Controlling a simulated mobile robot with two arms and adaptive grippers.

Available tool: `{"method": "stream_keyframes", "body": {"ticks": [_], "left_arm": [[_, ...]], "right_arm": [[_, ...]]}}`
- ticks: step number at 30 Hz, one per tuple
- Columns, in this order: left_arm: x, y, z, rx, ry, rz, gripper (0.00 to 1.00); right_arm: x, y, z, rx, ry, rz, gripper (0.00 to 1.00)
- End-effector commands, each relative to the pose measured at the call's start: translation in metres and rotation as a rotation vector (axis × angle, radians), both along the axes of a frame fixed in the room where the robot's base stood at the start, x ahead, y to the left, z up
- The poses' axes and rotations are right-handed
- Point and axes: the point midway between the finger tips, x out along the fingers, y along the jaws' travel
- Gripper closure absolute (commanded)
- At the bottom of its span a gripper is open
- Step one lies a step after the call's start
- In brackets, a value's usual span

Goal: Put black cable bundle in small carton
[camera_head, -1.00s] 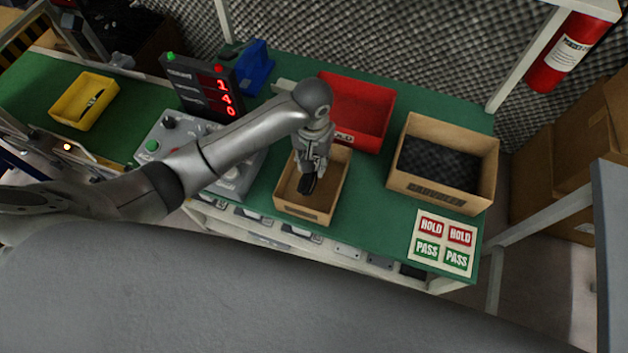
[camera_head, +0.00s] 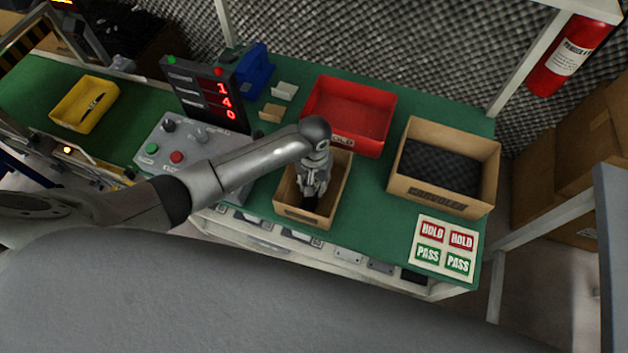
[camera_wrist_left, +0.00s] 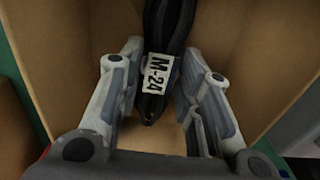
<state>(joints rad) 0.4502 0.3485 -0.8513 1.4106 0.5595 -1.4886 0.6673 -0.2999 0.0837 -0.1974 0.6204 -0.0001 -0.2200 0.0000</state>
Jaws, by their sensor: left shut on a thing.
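The small carton (camera_head: 283,210) is an open brown box near the front edge of the green bench. My left gripper (camera_head: 312,195) reaches down inside it from above. In the left wrist view the gripper (camera_wrist_left: 158,115) has a finger on each side of the black cable bundle (camera_wrist_left: 168,30), which carries a white M-24 tag (camera_wrist_left: 158,73). The gripper is shut on the bundle. Brown carton walls surround the bundle; whether it touches the carton floor I cannot tell. In the head view the bundle is mostly hidden, a dark patch below the fingers. My right gripper is not in view.
A red bin (camera_head: 350,112) stands just behind the carton. A larger carton with dark foam (camera_head: 440,165) is to the right, above a HOLD/PASS card (camera_head: 446,246). A control box (camera_head: 165,150) with a red-digit display (camera_head: 207,95) is left. A yellow tray (camera_head: 84,104) is far left.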

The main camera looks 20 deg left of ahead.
Motion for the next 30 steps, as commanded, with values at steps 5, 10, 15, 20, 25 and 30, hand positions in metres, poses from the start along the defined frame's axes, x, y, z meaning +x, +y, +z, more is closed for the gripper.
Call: {"method": "stream_keyframes", "body": {"ticks": [5, 10, 15, 20, 25, 30], "left_arm": [[0.000, 0.000, -0.002, 0.000, 0.001, 0.000, 0.52], [0.000, 0.000, -0.002, 0.000, 0.001, 0.000, 0.46], [0.000, 0.000, -0.001, 0.000, 0.001, 0.000, 0.46], [0.000, 0.000, 0.010, 0.000, -0.001, 0.000, 0.46], [0.001, -0.001, 0.043, -0.002, -0.003, -0.002, 0.46], [0.001, 0.000, 0.080, -0.002, -0.003, 0.000, 0.46]], "right_arm": [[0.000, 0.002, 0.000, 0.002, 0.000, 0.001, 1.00], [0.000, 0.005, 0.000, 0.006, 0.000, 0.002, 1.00], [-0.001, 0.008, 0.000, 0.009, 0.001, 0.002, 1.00], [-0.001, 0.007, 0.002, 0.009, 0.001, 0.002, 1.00], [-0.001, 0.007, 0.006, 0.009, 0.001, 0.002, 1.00], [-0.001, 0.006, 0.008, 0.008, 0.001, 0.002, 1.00]]}}
